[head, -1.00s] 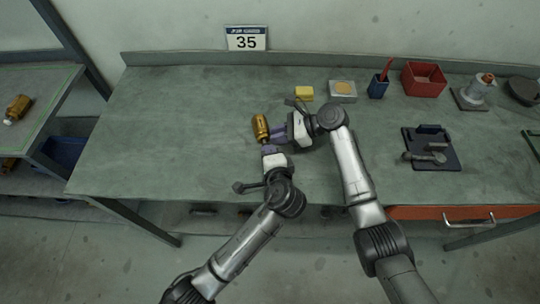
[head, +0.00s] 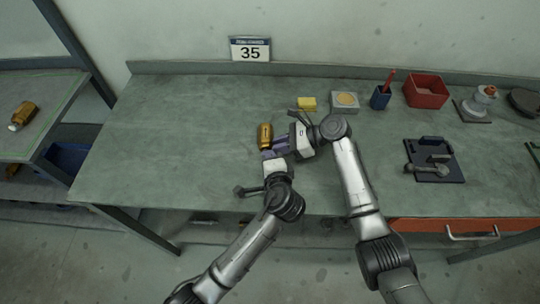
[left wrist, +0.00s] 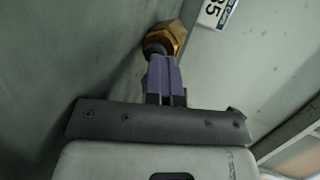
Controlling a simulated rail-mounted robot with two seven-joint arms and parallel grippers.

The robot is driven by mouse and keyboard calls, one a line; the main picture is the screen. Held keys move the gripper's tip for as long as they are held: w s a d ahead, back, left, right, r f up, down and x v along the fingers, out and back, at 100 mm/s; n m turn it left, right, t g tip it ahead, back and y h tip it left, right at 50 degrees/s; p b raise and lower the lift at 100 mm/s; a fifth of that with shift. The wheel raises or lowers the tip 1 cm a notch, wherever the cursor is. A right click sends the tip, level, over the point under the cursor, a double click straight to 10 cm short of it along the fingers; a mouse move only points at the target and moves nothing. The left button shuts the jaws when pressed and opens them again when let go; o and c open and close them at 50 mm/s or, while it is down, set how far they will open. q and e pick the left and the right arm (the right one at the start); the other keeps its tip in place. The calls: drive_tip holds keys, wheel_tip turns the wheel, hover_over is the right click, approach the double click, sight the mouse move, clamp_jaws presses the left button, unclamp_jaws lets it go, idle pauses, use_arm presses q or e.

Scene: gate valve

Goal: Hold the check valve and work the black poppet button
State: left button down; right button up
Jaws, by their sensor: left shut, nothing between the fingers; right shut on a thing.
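The brass check valve (head: 265,133) is held over the table, left of its middle, in the head view. My right gripper (head: 277,145) is shut on it from the right. My left gripper (head: 268,155) is shut and empty, its fingertips close to the valve's near end. In the left wrist view the brass hex end (left wrist: 172,35) faces my left gripper's purple fingers (left wrist: 160,62). The dark poppet button (left wrist: 154,48) shows at that end, just beyond the fingertips. I cannot tell whether they touch it.
Behind the valve are a yellow block (head: 307,103) and a grey box (head: 344,102). Another brass part (head: 23,115) lies on the left side table. The table's left part is clear.

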use_arm(q)
drive_tip(key=v, duration=0.9)
drive_tip(key=f+v, duration=0.1)
drive_tip(key=v, duration=0.3)
drive_tip(key=shift+s+d, duration=0.25)
drive_tip(key=shift+s, duration=0.05)
use_arm(e)
drive_tip(key=shift+f, duration=0.1)
use_arm(q)
drive_tip(key=shift+r, duration=0.1)
use_arm(e)
drive_tip(key=o, duration=0.8)
